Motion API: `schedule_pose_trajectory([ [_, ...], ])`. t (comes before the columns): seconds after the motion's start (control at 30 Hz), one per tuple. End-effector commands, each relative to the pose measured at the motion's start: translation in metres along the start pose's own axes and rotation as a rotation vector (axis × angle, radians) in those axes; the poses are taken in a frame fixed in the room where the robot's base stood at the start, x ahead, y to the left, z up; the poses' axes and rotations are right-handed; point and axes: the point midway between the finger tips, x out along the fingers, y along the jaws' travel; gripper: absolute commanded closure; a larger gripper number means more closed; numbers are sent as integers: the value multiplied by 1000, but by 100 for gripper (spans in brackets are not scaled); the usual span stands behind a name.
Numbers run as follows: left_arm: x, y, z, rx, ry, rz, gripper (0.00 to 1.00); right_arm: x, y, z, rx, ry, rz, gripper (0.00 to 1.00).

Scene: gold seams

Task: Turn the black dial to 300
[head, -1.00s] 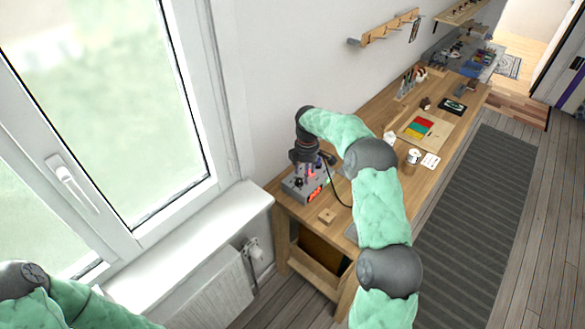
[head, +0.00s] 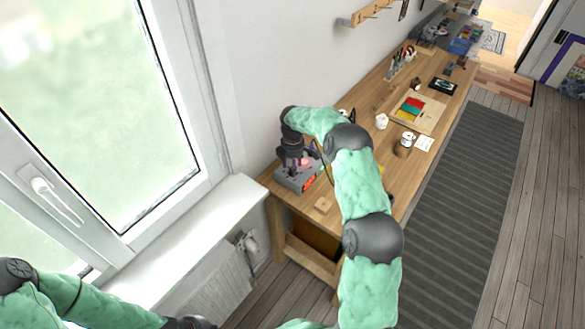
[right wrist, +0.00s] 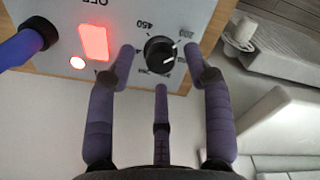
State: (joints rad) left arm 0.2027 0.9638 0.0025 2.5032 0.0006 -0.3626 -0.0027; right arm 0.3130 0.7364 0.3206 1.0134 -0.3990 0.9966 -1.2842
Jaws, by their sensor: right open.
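The black dial (right wrist: 160,53) is on the face of a grey control box (head: 290,184) at the near end of the workbench. In the right wrist view it has a white mark at its lower right and printed numbers around it. In the head view my right gripper (head: 297,162) hides part of the box. My left gripper's fingers are not visible.
The window sill (head: 200,232) is at the left.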

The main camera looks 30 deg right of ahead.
Motion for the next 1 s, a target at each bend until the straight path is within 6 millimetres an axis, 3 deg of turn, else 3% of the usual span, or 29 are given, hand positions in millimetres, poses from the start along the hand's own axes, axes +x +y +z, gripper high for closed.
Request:
schedule_pose_trajectory([
  [0.2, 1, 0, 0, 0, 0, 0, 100, 13, 0, 0, 0, -1, -1, 48],
  [0.47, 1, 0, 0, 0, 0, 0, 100, 14, 0, 0, 0, 0, 0, 48],
  [0.67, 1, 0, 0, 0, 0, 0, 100, 14, 0, 0, -1, 0, 0, 100],
  [1.0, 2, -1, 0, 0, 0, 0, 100, 14, 0, 0, 22, 0, -1, 100],
])
